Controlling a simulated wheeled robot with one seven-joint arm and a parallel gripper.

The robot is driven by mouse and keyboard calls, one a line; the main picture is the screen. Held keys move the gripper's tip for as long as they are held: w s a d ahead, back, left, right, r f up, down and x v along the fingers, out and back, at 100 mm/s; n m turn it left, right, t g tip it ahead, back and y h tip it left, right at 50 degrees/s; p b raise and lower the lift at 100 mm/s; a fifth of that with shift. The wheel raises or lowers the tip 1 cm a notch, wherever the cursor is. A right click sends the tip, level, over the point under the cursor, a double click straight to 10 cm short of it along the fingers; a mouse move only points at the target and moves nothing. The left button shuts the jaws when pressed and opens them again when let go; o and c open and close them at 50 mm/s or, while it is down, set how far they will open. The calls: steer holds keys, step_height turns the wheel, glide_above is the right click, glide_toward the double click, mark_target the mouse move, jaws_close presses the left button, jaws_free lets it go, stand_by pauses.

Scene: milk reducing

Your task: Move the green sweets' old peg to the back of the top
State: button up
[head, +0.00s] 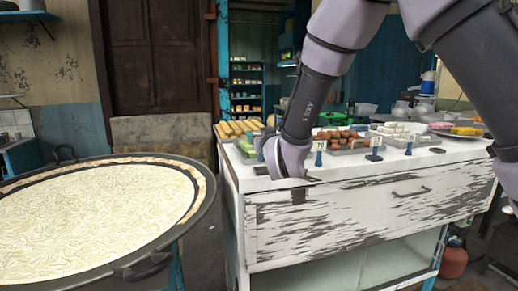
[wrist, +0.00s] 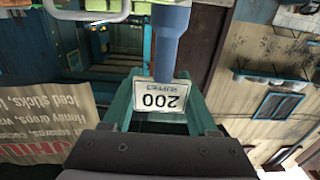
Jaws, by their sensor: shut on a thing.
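In the wrist view my gripper (wrist: 161,92) has its jaws closed around a blue peg (wrist: 171,38) with a white card (wrist: 160,97). The card reads 200 rupees and appears upside down there. In the head view a bit of green sweets (head: 247,148) shows at the left end of the white counter top (head: 345,170). My arm hides the gripper's fingers and the held peg in the head view.
Other blue pegs with cards (head: 319,152) stand along the counter's front, before trays of brown sweets (head: 340,135) and white sweets (head: 400,133). Orange sticks (head: 238,127) lie at the back left. A wide pan (head: 90,210) stands at the left. A bare strip runs along the front edge.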

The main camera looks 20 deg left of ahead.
steer(key=shift+f, duration=1.75)
steer(key=shift+f, duration=0.1)
steer(key=shift+f, duration=0.15)
steer(key=o, duration=1.4)
steer(key=shift+c, duration=0.2)
steer(key=v, duration=1.1)
steer(key=shift+w+d+r, duration=0.2)
steer(key=shift+d+r, duration=0.05)
steer(key=shift+r, duration=0.05)
